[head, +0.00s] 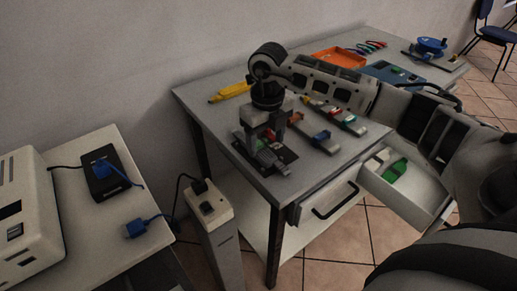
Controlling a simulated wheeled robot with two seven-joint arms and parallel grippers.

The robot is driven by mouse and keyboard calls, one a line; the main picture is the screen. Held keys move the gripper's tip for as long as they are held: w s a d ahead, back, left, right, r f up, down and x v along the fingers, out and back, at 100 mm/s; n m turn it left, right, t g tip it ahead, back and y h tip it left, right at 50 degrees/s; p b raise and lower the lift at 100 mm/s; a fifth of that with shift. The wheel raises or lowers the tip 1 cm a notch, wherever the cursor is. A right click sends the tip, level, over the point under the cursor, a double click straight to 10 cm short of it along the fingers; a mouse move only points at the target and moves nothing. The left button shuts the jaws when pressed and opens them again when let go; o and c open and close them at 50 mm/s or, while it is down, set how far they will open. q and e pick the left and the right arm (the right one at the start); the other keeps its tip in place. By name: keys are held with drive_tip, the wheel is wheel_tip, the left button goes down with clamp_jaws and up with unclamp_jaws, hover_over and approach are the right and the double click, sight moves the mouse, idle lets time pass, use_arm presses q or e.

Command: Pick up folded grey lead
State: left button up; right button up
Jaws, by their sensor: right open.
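A folded grey lead (268,160) appears to lie on a small dark mat (290,156) near the front left corner of the workbench. My right gripper (265,140) points down just above it, with its fingers apart. The fingers hide part of the lead, and I cannot tell whether they touch it. My left gripper is out of view.
An orange tray (339,58) stands at the back. An open drawer (407,187) juts from the front. A white post (209,208) stands left of the bench.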

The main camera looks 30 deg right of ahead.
sight(266, 154)
wheel_tip(266, 154, down, 4)
drive_tip(key=shift+d+f, duration=0.1)
drive_tip(key=c, duration=1.1)
drive_tip(key=shift+r, duration=0.2)
